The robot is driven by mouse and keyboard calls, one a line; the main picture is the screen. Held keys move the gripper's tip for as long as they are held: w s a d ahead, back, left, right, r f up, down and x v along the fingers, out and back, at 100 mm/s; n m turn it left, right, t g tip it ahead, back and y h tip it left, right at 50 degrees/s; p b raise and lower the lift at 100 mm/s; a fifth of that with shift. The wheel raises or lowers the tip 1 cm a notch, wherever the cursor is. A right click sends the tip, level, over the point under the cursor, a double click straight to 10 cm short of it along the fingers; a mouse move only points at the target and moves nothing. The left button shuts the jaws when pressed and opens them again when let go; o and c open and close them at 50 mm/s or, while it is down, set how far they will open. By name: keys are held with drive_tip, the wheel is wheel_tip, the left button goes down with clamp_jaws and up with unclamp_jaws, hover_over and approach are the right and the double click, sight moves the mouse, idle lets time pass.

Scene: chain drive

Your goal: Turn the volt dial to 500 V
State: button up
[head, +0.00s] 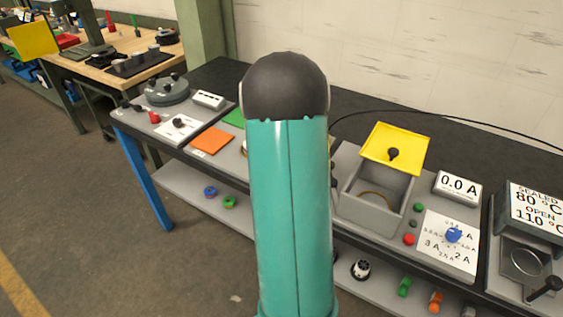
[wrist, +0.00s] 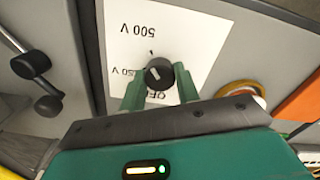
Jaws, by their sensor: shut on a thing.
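The volt dial (wrist: 159,72) is a small round black knob with a short white mark, seen in the wrist view. It sits on a white plate (wrist: 200,50) whose labels appear upside down: 500 V above the knob, one reading about 250 V to its left, and OFF partly hidden below. The labels are too small and the mark too blurred to tell exactly which one it points at. My gripper (wrist: 160,82) has its two green fingers on either side of the knob, shut on it. In the head view my arm hides the dial and gripper.
In the wrist view, a black crank lever (wrist: 38,80) is at left and a yellow ring (wrist: 240,90) at right. In the head view, a box with a raised yellow lid (head: 397,148) and a blue ampere dial (head: 454,235) stand right of my arm; an orange plate (head: 212,141) lies left.

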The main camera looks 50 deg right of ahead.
drive_tip(key=o, duration=1)
drive_tip(key=shift+c, duration=0.2)
wheel_tip(320, 180, up, 14)
drive_tip(key=shift+c, duration=0.2)
